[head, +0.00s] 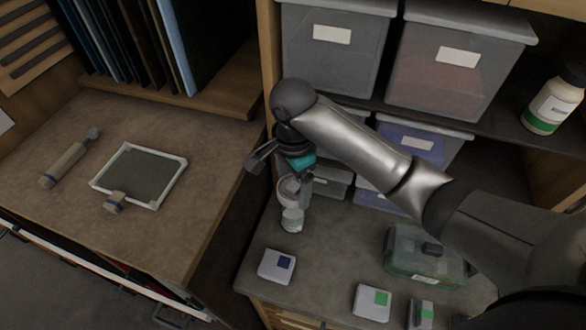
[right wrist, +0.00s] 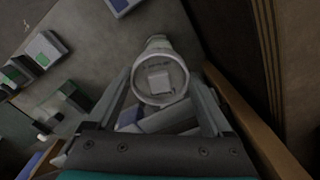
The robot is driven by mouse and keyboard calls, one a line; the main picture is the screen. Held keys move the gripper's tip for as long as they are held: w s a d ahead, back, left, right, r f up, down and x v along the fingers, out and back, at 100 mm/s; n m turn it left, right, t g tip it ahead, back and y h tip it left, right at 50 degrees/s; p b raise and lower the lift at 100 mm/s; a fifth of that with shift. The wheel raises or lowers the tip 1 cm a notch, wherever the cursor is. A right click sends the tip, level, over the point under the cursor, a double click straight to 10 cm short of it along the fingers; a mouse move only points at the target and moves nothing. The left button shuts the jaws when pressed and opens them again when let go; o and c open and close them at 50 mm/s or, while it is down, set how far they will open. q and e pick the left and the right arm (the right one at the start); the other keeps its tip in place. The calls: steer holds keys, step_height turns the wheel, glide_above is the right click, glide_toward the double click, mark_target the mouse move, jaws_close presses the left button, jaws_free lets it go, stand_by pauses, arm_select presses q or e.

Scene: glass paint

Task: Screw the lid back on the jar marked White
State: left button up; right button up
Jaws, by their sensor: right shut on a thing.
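My right gripper (head: 296,188) is shut on a pale round lid (head: 285,187). In the right wrist view the lid (right wrist: 160,80) shows as a light-rimmed disc between the two fingers (right wrist: 162,88). The pale jar (head: 292,218) stands upright on the grey counter, directly under the lid and gripper. I cannot tell whether the lid touches the jar's rim, and I cannot read a White marking on the jar. My left gripper is not in view.
A box with a blue square (head: 276,266) and one with a green square (head: 372,302) lie on the counter (head: 325,270). A clear green-tinted case (head: 424,257) stands to the right. Grey storage bins (head: 335,55) fill the shelf behind. A framed pane (head: 140,175) lies on the left bench.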

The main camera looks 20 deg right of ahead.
steer(key=n, duration=0.3)
steer(key=shift+s+f, duration=0.1)
steer(key=shift+f, duration=0.05)
steer(key=n, duration=0.4)
steer(key=shift+f, duration=0.2)
steer(key=n, duration=0.3)
steer(key=shift+f+n, duration=0.15)
steer(key=shift+n, duration=0.25)
steer(key=n, duration=0.3)
steer(key=shift+f+n, duration=0.15)
steer(key=shift+n, duration=0.25)
steer(key=shift+f+n+b, duration=0.15)
steer(key=shift+n+b, duration=0.2)
steer(key=shift+n, duration=0.25)
steer(key=n+b, duration=0.3)
steer(key=b, duration=0.1)
steer(key=f+n+b, duration=0.1)
steer(key=n+b, duration=0.1)
steer(key=b, duration=0.2)
steer(key=shift+n, duration=0.4)
steer(key=shift+f, duration=1.3)
